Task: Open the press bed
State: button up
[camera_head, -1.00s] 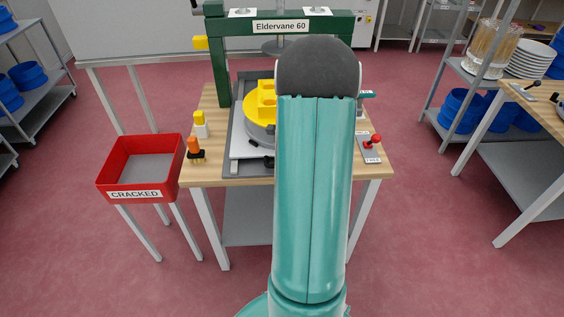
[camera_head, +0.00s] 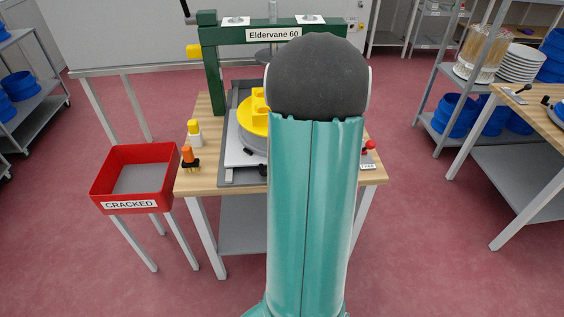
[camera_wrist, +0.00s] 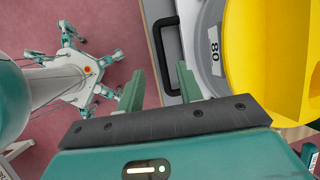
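The green press (camera_head: 272,35), labelled Eldervane 60, stands on a wooden-topped table. Its grey bed (camera_head: 231,175) lies under the frame, carrying a round grey piece with a yellow block (camera_head: 256,106) on top. In the wrist view a black bar handle (camera_wrist: 160,45) is on the pale edge of the bed, beside a grey ring marked 80 (camera_wrist: 214,50) and the large yellow block (camera_wrist: 262,50). My gripper (camera_wrist: 159,78) is open, its two green fingers apart near the handle's lower end. I cannot tell whether they touch it. My arm hides the gripper in the head view.
A red bin (camera_head: 135,178) marked CRACKED stands left of the table. An orange-topped tool (camera_head: 188,157) and a yellow-capped bottle (camera_head: 194,132) stand on the table's left. A red knob (camera_head: 369,146) is at its right. Shelving and another table stand farther right.

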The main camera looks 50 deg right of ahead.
jog(key=v, duration=0.4)
dwell(0.5)
jog(key=w+a+r+n, duration=0.2)
jog(key=a+r+n, duration=0.15)
jog(key=a, duration=0.45)
jog(key=w+a+r+n, duration=0.25)
jog(key=a+n, duration=0.25)
jog(key=a, duration=0.3)
jog(key=w+a+r+n, duration=0.1)
jog(key=a+r+n, duration=0.2)
jog(key=a+n, duration=0.35)
jog(key=s+a+r+n, duration=0.1)
jog(key=s+a+n, duration=0.1)
jog(key=a+n, duration=0.2)
jog(key=s+a+r+n+h, duration=0.1)
jog(key=s+a+n, duration=0.2)
jog(key=a, duration=0.5)
jog(key=s+a+r+n, duration=0.1)
jog(key=s+a+n, duration=0.2)
jog(key=a+n, duration=0.2)
jog(key=shift+a+t, duration=0.4)
jog(key=shift+a, duration=0.5)
jog(key=shift+s+d, duration=0.15)
